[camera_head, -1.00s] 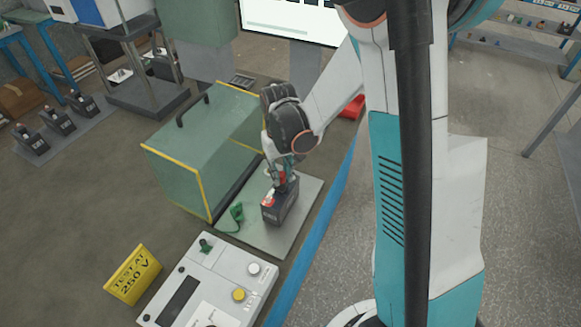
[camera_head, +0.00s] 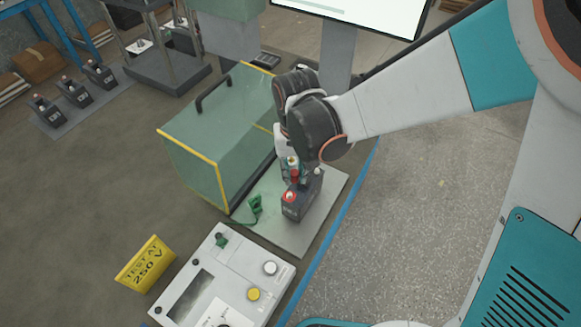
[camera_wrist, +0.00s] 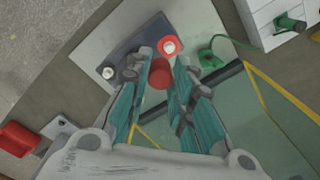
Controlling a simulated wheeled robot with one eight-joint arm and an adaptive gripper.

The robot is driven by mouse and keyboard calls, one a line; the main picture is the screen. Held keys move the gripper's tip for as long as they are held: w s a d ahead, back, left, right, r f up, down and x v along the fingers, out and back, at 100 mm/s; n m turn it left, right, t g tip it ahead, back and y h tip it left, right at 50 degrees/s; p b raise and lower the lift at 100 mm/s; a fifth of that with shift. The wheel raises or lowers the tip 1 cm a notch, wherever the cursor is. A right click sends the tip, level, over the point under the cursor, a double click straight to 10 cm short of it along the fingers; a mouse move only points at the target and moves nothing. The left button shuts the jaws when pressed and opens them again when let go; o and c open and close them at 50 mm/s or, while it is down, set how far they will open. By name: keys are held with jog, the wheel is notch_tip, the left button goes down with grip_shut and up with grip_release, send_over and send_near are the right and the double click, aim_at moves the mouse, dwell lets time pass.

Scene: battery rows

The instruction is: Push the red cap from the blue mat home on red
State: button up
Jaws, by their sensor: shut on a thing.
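My gripper (camera_head: 292,168) points down over a dark battery (camera_head: 299,210) on a pale plate (camera_head: 325,213). It is shut on the red cap (camera_head: 294,177), which also shows between the fingertips in the wrist view (camera_wrist: 160,73). The battery's red terminal (camera_head: 289,196), a red ring with a pale metal centre in the wrist view (camera_wrist: 168,45), lies just beside and below the cap. The cap is not on the post; I cannot tell whether they touch. The second, bare metal terminal (camera_wrist: 107,72) is at the battery's other end. I cannot make out a blue mat.
A green clip (camera_head: 255,206) lies beside the battery. A clear yellow-edged cover (camera_head: 190,160) stands close behind left. A tester box (camera_head: 235,270) and yellow sign (camera_head: 146,264) are in front. Several batteries stand on a mat (camera_head: 85,100) at far left. A red block (camera_wrist: 18,138) shows in the wrist view.

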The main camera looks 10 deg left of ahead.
jog(key=shift+s+a, duration=0.45)
jog(key=shift+a, duration=0.15)
jog(key=b, duration=0.3)
send_over(289, 194)
jog(key=shift+f, duration=2.2)
jog(key=shift+f+b, duration=1.4)
jog(key=shift+b, duration=0.05)
dwell(0.7)
jog(key=o, duration=0.8)
jog(key=o, duration=0.5)
jog(key=shift+r, duration=0.15)
